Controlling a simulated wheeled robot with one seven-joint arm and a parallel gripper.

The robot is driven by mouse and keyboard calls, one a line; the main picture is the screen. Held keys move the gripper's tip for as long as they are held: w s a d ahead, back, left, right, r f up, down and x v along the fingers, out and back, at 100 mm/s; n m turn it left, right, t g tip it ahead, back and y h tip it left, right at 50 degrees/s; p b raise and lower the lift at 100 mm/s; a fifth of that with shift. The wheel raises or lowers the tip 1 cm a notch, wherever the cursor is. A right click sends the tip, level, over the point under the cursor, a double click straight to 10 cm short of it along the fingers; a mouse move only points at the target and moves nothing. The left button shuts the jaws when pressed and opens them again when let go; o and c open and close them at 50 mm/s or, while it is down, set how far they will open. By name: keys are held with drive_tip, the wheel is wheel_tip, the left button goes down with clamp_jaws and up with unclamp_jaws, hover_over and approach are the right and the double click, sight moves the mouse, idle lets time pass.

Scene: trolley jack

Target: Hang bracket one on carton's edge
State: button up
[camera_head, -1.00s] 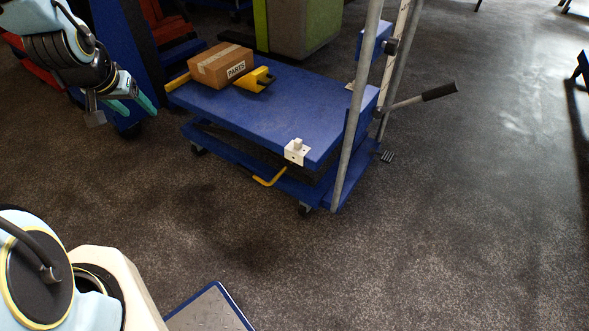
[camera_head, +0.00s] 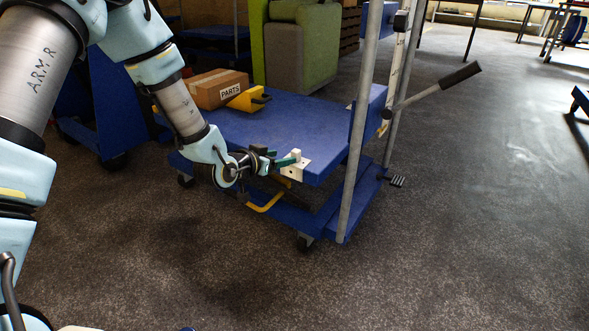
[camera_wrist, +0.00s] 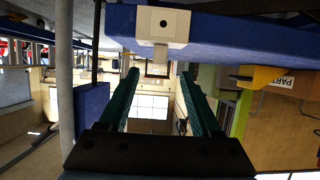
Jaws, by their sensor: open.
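A white bracket (camera_head: 293,168) hangs on the near corner edge of the blue trolley platform, with a small block on its top. In the wrist view the bracket (camera_wrist: 152,22) is near the top middle, its tab reaching toward the space between my fingers. My gripper (camera_head: 280,158) is open at the bracket in the head view. In the wrist view my gripper's (camera_wrist: 158,73) two green fingers stand apart with nothing held; contact cannot be told. The brown PARTS carton (camera_head: 208,88) sits at the platform's far left; only part of it (camera_wrist: 293,104) shows in the wrist view.
The blue platform (camera_head: 270,125) is clear between the bracket and the carton. A yellow wedge-like piece (camera_head: 248,98) lies against the carton. Grey upright posts (camera_head: 358,130) and a black-gripped lever (camera_head: 440,90) stand at the right. A yellow pedal bar (camera_head: 265,204) sits below.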

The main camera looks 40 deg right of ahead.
sight(294, 155)
drive_tip(key=x, duration=0.3)
drive_tip(key=b+x, duration=0.2)
drive_tip(key=x, duration=0.2)
drive_tip(key=shift+f, duration=0.25)
drive_tip(key=shift+w+d+f+b, duration=0.1)
drive_tip(key=shift+d+b, duration=0.2)
drive_tip(key=shift+d, duration=0.25)
drive_tip(key=shift+c, duration=0.3)
clamp_jaws()
